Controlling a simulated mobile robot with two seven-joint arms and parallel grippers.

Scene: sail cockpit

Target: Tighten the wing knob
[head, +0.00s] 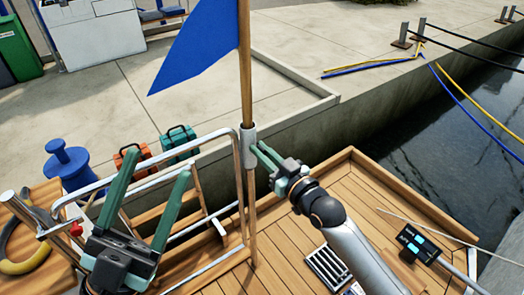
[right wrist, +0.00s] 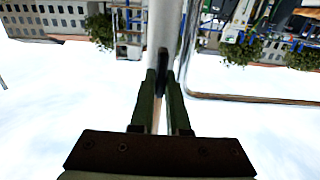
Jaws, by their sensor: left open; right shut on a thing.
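A blue flag (head: 203,47) flies from a wooden staff (head: 246,75), which stands in a grey metal socket tube (head: 248,146) on the rail. My right gripper (head: 257,152) reaches the socket from the right. In the right wrist view its fingers (right wrist: 162,78) are shut on a small dark piece, apparently the wing knob (right wrist: 162,57), at the side of the metal tube. The fingers mostly hide the knob, so its turn angle cannot be told. My left gripper (head: 157,168) is open and empty over the rail at lower left, apart from the staff.
A bent steel rail (head: 208,139) runs left of the socket. Wooden deck with a grate (head: 327,268) is below; water lies right.

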